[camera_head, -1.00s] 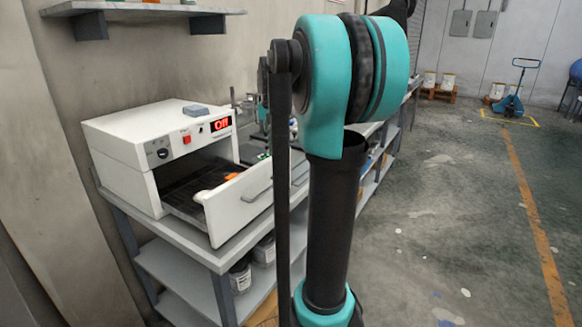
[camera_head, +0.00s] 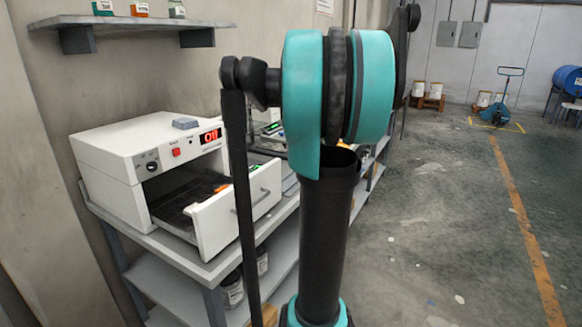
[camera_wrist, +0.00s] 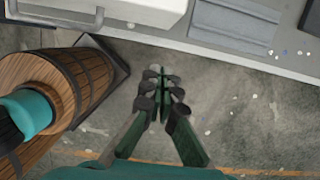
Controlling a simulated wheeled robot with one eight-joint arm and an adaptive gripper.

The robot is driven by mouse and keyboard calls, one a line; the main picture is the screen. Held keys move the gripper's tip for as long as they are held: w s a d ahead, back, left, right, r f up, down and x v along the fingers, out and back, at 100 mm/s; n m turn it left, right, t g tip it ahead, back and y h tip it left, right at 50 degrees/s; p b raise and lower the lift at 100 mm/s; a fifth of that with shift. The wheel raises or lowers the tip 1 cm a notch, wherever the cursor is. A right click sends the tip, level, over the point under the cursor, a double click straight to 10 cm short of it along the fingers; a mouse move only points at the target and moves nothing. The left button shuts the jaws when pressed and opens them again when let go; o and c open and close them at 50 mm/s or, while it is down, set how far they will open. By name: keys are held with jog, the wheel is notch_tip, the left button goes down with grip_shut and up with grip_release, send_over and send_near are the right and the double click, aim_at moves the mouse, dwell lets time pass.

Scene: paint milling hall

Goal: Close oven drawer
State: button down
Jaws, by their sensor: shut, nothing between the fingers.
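The white oven (camera_head: 115,150) stands on a grey bench in the head view, its display reading "Off". Its white-fronted drawer (camera_head: 215,222) is pulled out, with a dark tray (camera_head: 180,205) and something orange (camera_head: 222,187) inside. My arm's dark link crosses in front of the drawer front and hides part of it. In the wrist view, the drawer handle (camera_wrist: 60,20) shows at the top left beside a white surface. My gripper (camera_wrist: 163,85) is shut and empty there, over the floor, below and to the right of the handle and apart from it. My gripper is hidden in the head view.
The bench (camera_head: 225,262) has a lower shelf with dark jars. A wall shelf (camera_head: 125,22) holds small boxes above the oven. A wooden barrel-like shape (camera_wrist: 85,80) is at the left in the wrist view. Open floor (camera_head: 420,220) lies to the right.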

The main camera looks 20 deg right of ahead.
send_over(279, 190)
jog(key=s+d, duration=0.3)
jog(key=s, duration=0.1)
jog(key=s+d+x, duration=0.1)
jog(key=s+x, duration=0.1)
jog(key=x, duration=0.7)
jog(key=shift+w+a, duration=0.45)
jog(key=shift+w, duration=0.35)
jog(key=shift+w+a, duration=0.45)
jog(key=shift+w, duration=0.4)
jog(key=w+a, duration=1.1)
jog(key=w, duration=0.4)
jog(key=shift+w+a, duration=0.2)
jog(key=shift+w, duration=0.1)
